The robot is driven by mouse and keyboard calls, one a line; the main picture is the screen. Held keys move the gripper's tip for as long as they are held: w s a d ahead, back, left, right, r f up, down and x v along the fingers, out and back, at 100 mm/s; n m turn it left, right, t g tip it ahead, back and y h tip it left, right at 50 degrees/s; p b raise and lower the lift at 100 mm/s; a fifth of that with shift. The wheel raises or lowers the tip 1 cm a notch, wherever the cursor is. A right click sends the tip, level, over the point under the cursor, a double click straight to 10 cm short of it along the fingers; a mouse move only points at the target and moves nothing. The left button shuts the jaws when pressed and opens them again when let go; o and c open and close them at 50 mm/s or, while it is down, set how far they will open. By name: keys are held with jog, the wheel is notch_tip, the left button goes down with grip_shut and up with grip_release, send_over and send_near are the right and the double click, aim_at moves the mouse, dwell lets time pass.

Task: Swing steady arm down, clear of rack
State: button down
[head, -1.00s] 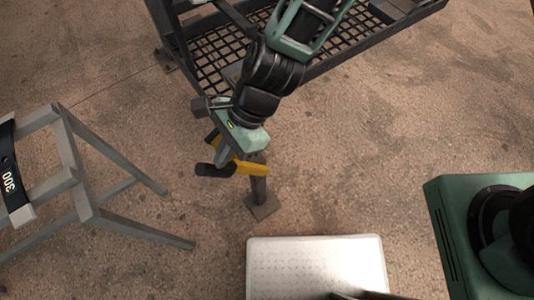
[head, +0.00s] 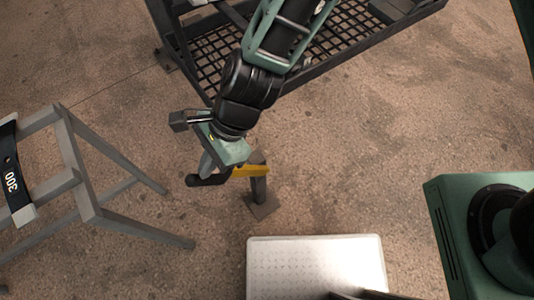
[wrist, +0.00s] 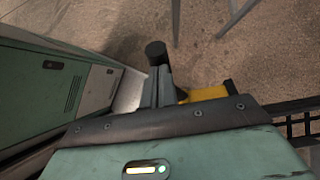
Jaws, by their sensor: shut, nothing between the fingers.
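The steady arm is a yellow bar (head: 250,171) with a black grip (head: 208,180) at its left end. It meets a dark post (head: 260,188) on a square floor plate, outside the rack (head: 203,55). My gripper (head: 206,166) is shut and empty, right at the black grip and partly over it. I cannot tell whether it touches. In the wrist view my shut fingers (wrist: 157,88) point at the round end of the black grip (wrist: 155,50), and part of the yellow bar (wrist: 205,93) shows to their right.
A grey trestle (head: 75,160) marked 300 stands at the left. A pale step plate (head: 315,265) lies at the bottom middle. A green machine housing (head: 455,240) stands at the right. Bare floor lies between the post and that housing.

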jog(key=shift+s+a+p, duration=0.75)
jog(key=shift+s+a, duration=1.05)
jog(key=shift+a, duration=0.95)
jog(key=shift+w+d, duration=0.55)
jog(key=shift+d, duration=0.3)
jog(key=shift+w+d, duration=0.55)
jog(key=shift+d, duration=0.3)
jog(key=shift+w+d, duration=0.55)
jog(key=shift+d, duration=0.3)
